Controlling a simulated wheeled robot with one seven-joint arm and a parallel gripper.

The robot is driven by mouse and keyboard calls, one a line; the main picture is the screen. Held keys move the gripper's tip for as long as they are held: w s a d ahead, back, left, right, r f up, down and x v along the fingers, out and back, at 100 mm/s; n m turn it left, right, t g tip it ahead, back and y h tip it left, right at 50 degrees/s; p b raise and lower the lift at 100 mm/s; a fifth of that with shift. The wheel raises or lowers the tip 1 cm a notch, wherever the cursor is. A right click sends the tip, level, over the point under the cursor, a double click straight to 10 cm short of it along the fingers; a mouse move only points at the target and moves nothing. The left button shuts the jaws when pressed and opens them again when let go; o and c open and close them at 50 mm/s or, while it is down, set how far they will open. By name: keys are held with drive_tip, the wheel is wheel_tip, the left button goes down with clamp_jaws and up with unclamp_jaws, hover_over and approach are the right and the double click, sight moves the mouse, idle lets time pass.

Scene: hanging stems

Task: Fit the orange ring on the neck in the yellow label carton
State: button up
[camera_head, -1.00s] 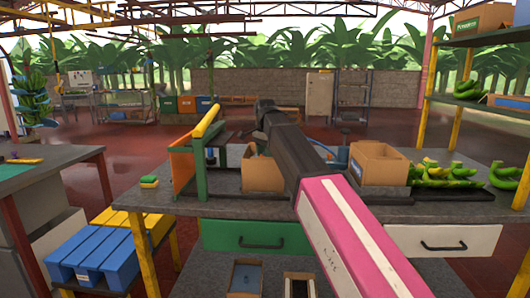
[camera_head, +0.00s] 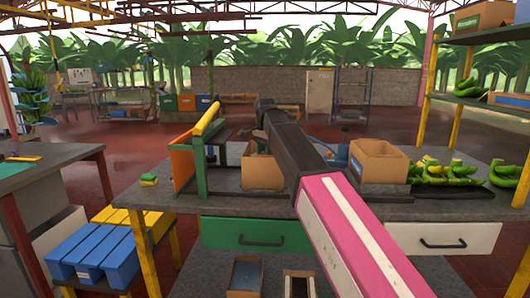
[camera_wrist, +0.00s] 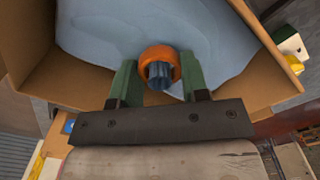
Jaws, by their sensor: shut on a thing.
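My gripper (camera_wrist: 158,66) shows two green fingers in the wrist view, shut on the orange ring (camera_wrist: 147,54). A ribbed blue-grey neck (camera_wrist: 160,76) shows through the ring's opening, and the ring appears to be around it. Whether the ring is fully seated cannot be told. Pale blue film (camera_wrist: 215,35) spreads beyond the ring inside an open brown carton (camera_wrist: 38,75). No yellow label can be made out on it. In the head view my arm hides the gripper and the ring.
On the bench (camera_head: 225,205), a brown carton (camera_head: 262,172) stands left of my arm and another (camera_head: 385,165) right of it. A green and orange frame with a yellow bar (camera_head: 208,118) stands at the left. Green bananas (camera_head: 445,172) lie at the right.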

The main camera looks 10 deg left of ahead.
drive_tip(key=shift+f, duration=0.45)
idle(0.5)
drive_tip(key=o, duration=1.5)
drive_tip(key=shift+o, duration=0.2)
drive_tip(key=shift+r, duration=1.6)
drive_tip(key=shift+r, duration=4.2)
